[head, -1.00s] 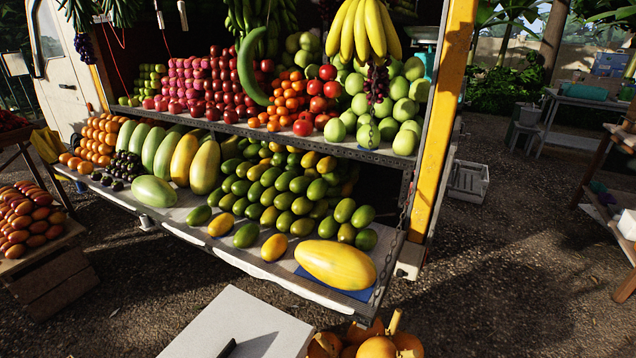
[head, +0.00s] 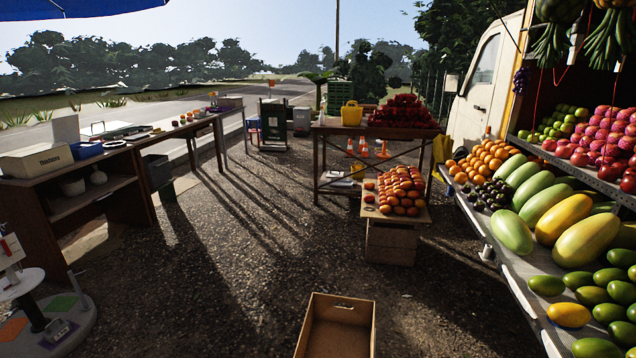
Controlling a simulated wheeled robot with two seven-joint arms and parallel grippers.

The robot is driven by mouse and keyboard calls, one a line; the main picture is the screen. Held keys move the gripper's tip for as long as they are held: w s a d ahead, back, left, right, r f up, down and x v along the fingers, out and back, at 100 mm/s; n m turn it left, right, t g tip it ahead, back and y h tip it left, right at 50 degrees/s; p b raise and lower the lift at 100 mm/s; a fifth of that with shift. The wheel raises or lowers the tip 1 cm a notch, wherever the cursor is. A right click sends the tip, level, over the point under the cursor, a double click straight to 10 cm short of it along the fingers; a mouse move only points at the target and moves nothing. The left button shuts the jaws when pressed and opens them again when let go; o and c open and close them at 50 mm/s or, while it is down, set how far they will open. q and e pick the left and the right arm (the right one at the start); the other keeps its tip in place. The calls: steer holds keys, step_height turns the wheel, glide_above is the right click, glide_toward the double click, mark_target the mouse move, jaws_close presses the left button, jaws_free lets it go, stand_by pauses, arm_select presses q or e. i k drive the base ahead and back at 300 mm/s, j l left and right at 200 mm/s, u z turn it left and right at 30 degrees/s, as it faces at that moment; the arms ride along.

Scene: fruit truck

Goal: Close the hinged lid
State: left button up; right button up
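I cannot clearly make out a hinged lid. Candidates in the head view are a pale upright panel (head: 66,129) behind a white box (head: 35,161) on the left table, and a dark bin (head: 273,122) by the road. The bin's top is too small to read. The white box looks closed, with dark lettering on its front. Neither of my grippers is in view.
The left table (head: 62,180) runs along the left. An empty cardboard box (head: 337,325) lies on the gravel at bottom centre. A fruit stand (head: 390,245) and the truck shelf (head: 515,265) stand at right.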

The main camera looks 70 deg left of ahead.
mark_target(66, 129)
steer(key=u, duration=3.8)
steer(key=i+j, duration=0.2)
steer(key=i, duration=0.25)
steer(key=i+j+u, duration=0.1)
steer(key=i, duration=0.35)
steer(key=i+j, duration=0.25)
steer(key=i, duration=0.2)
steer(key=i+l+z, duration=0.1)
steer(key=i+z, duration=0.3)
steer(key=i, duration=0.15)
steer(key=i+z, duration=0.4)
steer(key=i+j+z, duration=0.4)
steer(key=i, duration=0.2)
steer(key=i+l, duration=0.15)
steer(key=i, duration=0.5)
steer(key=i+l+z, duration=0.1)
steer(key=i, duration=0.6)
